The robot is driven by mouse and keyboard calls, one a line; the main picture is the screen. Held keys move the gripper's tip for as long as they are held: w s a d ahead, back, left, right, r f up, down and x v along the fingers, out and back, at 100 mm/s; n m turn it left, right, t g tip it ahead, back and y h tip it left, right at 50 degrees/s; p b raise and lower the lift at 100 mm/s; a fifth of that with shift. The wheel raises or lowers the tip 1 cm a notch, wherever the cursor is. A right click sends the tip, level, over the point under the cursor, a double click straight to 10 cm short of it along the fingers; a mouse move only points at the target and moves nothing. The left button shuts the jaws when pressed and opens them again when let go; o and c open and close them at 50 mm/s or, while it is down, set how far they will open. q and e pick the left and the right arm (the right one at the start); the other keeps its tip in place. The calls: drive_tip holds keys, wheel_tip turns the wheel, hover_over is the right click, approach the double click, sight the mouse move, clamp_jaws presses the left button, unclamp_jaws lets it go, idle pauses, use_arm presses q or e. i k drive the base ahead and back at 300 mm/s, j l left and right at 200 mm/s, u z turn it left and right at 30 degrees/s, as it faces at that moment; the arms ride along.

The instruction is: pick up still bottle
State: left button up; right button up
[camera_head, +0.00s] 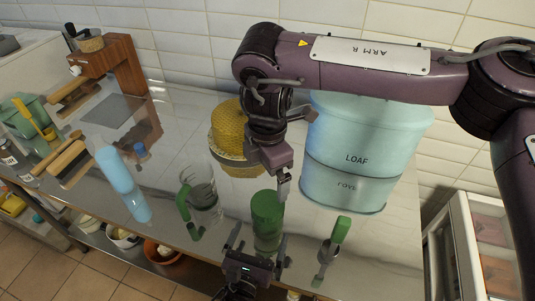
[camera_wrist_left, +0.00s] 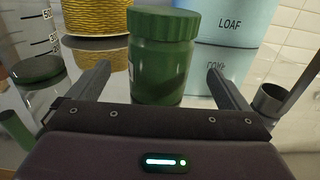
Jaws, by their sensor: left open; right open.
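A green jar-like bottle with a wide screw lid (camera_head: 266,207) stands on the shiny counter; no name on it is legible. In the left wrist view the green bottle (camera_wrist_left: 162,58) stands upright ahead, between the lines of both fingers. My left gripper (camera_head: 258,245) is open and empty, just in front of it. A light blue bottle-like cylinder (camera_head: 116,170) stands farther left on the counter. My right gripper (camera_head: 284,187) hangs pointing down, close behind and right of the green bottle's lid, open with nothing seen in it.
A glass jug with green handle (camera_head: 203,197) stands left of the green bottle. A metal scoop with green handle (camera_head: 330,247) is at right. A yellow wound spool (camera_head: 232,140) and the pale blue LOAF bin (camera_head: 350,165) stand behind. The counter's front edge is near.

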sight(107, 156)
drive_tip(key=k+j, duration=0.25)
drive_tip(key=k, duration=0.25)
drive_tip(key=k+j, duration=0.2)
drive_tip(key=k, duration=0.25)
